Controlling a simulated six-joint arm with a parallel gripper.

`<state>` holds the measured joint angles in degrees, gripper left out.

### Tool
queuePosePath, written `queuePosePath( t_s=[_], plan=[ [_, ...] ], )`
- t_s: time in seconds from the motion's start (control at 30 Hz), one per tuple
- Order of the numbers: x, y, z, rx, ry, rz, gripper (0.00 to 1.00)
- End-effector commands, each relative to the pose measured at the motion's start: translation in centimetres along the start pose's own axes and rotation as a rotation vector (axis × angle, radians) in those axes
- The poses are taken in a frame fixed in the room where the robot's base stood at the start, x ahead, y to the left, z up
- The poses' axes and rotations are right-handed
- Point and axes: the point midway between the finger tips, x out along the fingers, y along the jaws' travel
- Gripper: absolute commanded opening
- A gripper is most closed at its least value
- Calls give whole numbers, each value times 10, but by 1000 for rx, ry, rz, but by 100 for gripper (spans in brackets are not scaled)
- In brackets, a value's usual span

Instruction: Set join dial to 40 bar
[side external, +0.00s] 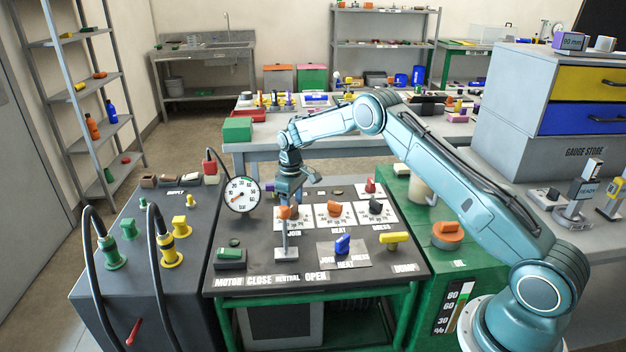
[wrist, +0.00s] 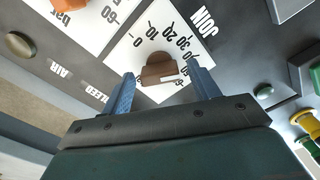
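The join dial's brown-orange knob (wrist: 160,70) sits on a white card (wrist: 137,58) printed with a scale from 0 upward beside the word JOIN. A pale mark shows on the knob's near side; I cannot tell which number it points to. My gripper (wrist: 160,76) is open, with one blue-grey finger on each side of the knob and a visible gap on both sides. In the side view, my gripper (side external: 292,197) points down over the JOIN card (side external: 304,222), and it and the lever hide most of that knob.
An upright lever with an orange top (side external: 285,235) stands just in front of the join dial. The round bar gauge (side external: 242,195) stands left. A blue knob (side external: 342,244) and yellow handle (side external: 394,238) are nearer.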

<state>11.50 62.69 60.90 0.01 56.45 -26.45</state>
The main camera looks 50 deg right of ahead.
Motion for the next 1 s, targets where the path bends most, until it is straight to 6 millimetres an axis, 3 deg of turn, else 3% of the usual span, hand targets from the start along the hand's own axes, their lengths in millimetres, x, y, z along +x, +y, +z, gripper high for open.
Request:
queuePosePath(
  t_s=[0.37, 0.57, 1.0],
  plan=[
    [-1, 0, 0, -1, 1, 0, 64],
    [-12, 0, -1, -1, 3, 1, 64],
    [-78, 0, -1, -1, 5, 2, 64]
  ],
)
